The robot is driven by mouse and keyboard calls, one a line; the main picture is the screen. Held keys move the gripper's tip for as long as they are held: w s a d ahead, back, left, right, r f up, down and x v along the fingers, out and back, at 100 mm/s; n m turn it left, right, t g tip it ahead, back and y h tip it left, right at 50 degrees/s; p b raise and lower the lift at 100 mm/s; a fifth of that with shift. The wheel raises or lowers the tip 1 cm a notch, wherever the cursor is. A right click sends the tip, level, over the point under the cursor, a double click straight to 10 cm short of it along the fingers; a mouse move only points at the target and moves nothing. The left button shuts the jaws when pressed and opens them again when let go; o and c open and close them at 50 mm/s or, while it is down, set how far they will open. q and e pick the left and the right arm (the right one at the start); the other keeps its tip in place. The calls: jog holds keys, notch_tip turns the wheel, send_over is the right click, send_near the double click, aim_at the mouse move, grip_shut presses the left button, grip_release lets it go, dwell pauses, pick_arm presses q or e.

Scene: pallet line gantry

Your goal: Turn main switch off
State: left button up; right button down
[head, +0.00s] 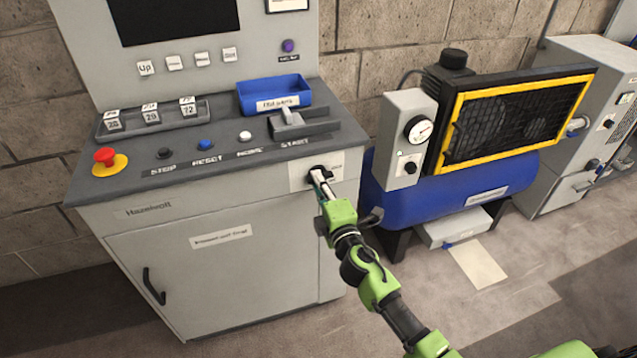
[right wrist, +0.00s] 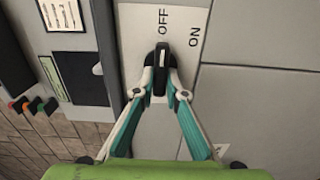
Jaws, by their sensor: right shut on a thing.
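The main switch (head: 317,173) is a black rotary handle on a pale plate at the right front of the grey console. In the right wrist view the black handle (right wrist: 161,68) stands upright in the picture, its upper end pointing towards the OFF label (right wrist: 163,20). The ON label (right wrist: 195,37) is to its right. My right gripper (head: 323,183) reaches the switch from the front. In the wrist view its two fingers (right wrist: 161,88) are shut on the handle, one on each side, and hide part of it. My left gripper is not in view.
The console top holds a red emergency button (head: 106,157), a row of push buttons, a blue bin (head: 274,95) and a grey lever (head: 300,124). A blue compressor (head: 440,190) stands close to the right of the console. Open floor lies in front.

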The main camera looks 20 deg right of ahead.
jog(key=shift+f, duration=0.15)
dwell(0.4)
jog(key=c, duration=2)
grip_release()
jog(key=shift+c, duration=0.2)
jog(key=s, duration=1.2)
jog(key=shift+d, duration=0.2)
